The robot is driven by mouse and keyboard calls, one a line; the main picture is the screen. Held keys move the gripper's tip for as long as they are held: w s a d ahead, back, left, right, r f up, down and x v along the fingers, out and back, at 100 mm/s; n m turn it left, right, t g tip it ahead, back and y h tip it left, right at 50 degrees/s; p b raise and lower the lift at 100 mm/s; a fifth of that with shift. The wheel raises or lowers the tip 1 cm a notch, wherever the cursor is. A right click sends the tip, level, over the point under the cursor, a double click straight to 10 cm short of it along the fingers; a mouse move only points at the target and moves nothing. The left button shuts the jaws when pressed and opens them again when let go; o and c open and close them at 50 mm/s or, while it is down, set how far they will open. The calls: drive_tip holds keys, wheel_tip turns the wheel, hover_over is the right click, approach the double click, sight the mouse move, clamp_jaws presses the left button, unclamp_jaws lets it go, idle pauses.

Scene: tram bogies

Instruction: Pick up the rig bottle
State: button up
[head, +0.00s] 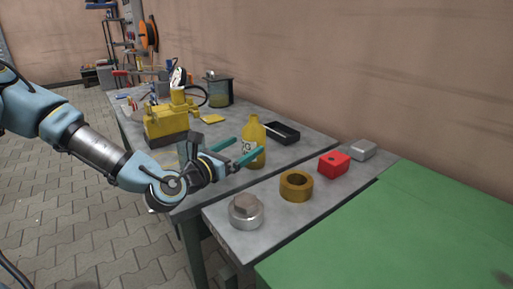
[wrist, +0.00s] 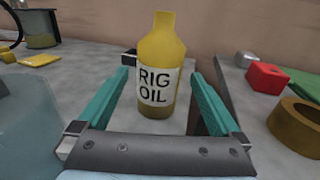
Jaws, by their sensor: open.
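The rig bottle (head: 254,143) is a yellow bottle with a white label, upright on the grey table near its right end. In the wrist view the bottle (wrist: 162,62) stands upright, its label reading "RIG OIL". My gripper (head: 243,149) is open, with teal fingers pointing toward the bottle. In the wrist view my gripper (wrist: 162,88) has one finger on each side of the bottle's outline, with visible gaps on both sides. The head view does not clearly show how far the fingertips reach along the bottle.
A black tray (head: 283,132) lies behind the bottle. A yellow machine (head: 170,122) stands to the left. A brass ring (head: 296,186), a red block (head: 334,164), a grey block (head: 362,150) and a metal nut-like part (head: 246,212) sit to the right. A green surface (head: 400,235) lies nearest.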

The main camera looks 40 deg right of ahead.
sight(261, 135)
drive_tip(key=p+x, duration=0.1)
drive_tip(key=x, duration=0.7)
drive_tip(key=shift+d+f, duration=0.1)
drive_tip(key=shift+d, duration=0.15)
drive_tip(key=shift+c, duration=0.2)
clamp_jaws()
idle(0.4)
drive_tip(key=shift+r, duration=4.95)
